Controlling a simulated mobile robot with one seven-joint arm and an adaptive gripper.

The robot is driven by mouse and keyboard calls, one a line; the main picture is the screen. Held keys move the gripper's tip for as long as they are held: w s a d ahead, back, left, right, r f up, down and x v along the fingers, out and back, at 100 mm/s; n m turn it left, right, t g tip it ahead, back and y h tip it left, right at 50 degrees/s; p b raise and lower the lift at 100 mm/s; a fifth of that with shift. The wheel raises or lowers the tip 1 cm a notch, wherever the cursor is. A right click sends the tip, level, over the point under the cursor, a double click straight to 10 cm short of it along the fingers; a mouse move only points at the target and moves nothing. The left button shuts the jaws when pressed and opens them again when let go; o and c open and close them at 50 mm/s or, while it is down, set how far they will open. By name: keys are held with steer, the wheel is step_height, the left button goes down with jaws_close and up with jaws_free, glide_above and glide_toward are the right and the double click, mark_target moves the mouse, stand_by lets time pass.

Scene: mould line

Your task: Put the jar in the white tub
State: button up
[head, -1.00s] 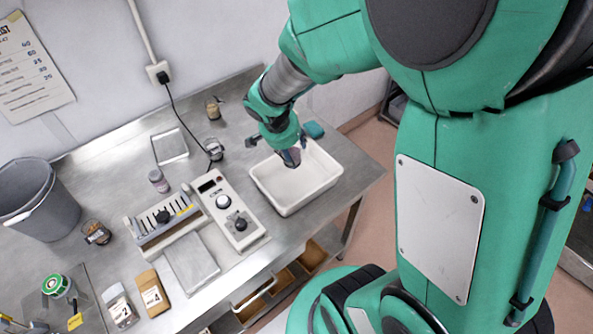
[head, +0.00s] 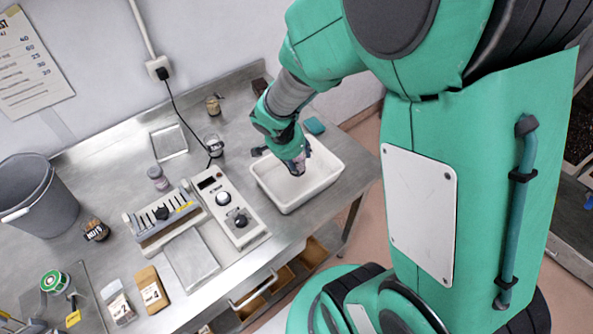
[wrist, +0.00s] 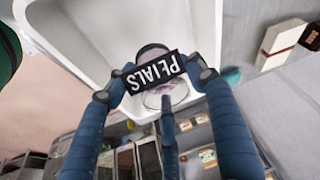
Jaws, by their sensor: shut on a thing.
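My gripper (head: 297,165) is shut on a jar and holds it over the white tub, within the tub's outline in the head view. The jar (wrist: 150,72) shows in the wrist view between my blue fingers, with a black label reading "PETALS" upside down and something pinkish inside. In the head view the jar is small and partly hidden by my fingers. The white tub (head: 333,178) is a rectangular open basin at the bench's right end; its wall also shows in the wrist view (wrist: 60,45). I cannot tell whether the jar touches its floor.
A teal sponge (head: 314,126) lies behind the tub. A control box with knobs (head: 228,209) stands close at its left. A glass jar (head: 213,145), a pink-filled jar (head: 158,178) and a nuts jar (head: 96,230) stand farther left. A grey bucket (head: 38,200) is at the far left.

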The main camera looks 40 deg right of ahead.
steer(key=shift+f, duration=0.7)
steer(key=shift+f+b, duration=0.55)
steer(key=shift+f, duration=1.35)
steer(key=shift+f, duration=0.15)
steer(key=o, duration=1.2)
steer(key=shift+o, duration=0.2)
steer(key=shift+r, duration=0.2)
steer(key=shift+a+r, duration=0.1)
steer(key=shift+r, duration=0.2)
steer(key=p+v, duration=0.2)
steer(key=v, duration=0.9)
steer(key=shift+r, duration=0.15)
